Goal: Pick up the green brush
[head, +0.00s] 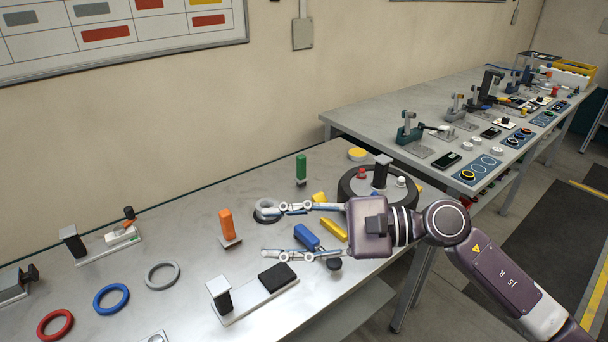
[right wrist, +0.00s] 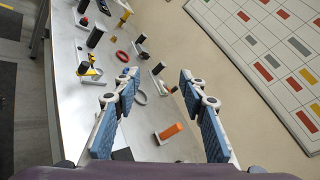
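The green brush (head: 301,168) stands upright on the grey table, near its back edge, with a dark lower end. My right gripper (head: 267,232) is open, its two fingers pointing left above the table, nearer the front than the brush. Nothing is held between the fingers. The right wrist view shows the same open fingers (right wrist: 158,80) with blue pads, and I do not see the green brush there. My left gripper is not in view.
A black round base (head: 347,187) stands right of the brush.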

